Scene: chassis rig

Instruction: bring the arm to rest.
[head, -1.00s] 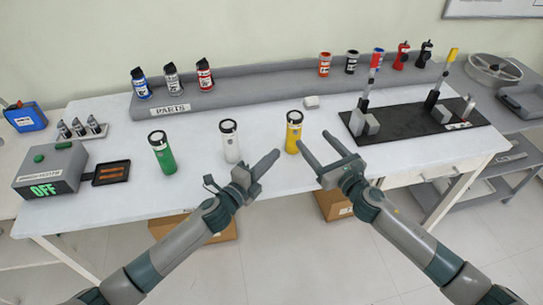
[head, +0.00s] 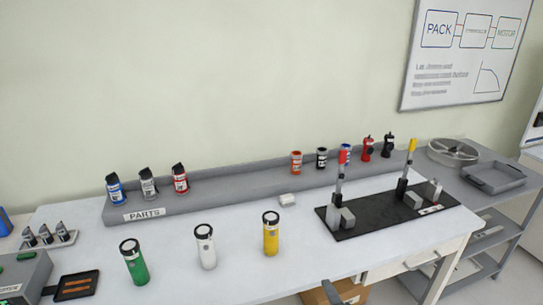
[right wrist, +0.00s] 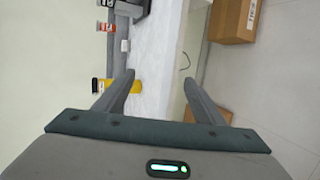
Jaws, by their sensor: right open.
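My right gripper (right wrist: 159,75) is open and empty in the right wrist view, its two fingers spread apart over the bench's front edge. The yellow canister (right wrist: 102,86) shows partly behind its left finger there. In the head view only a small piece of a grey finger shows at the bottom edge. My left gripper is out of view. A green canister (head: 134,262), a white canister (head: 205,247) and the yellow canister (head: 271,234) stand upright and apart on the white bench (head: 170,282).
A grey parts shelf (head: 235,195) with several small cans runs along the back. A black board (head: 375,218) with two upright posts lies at the right. A grey box (head: 22,275) and a black tray (head: 76,286) are at the left. Cardboard boxes (right wrist: 233,20) stand on the floor.

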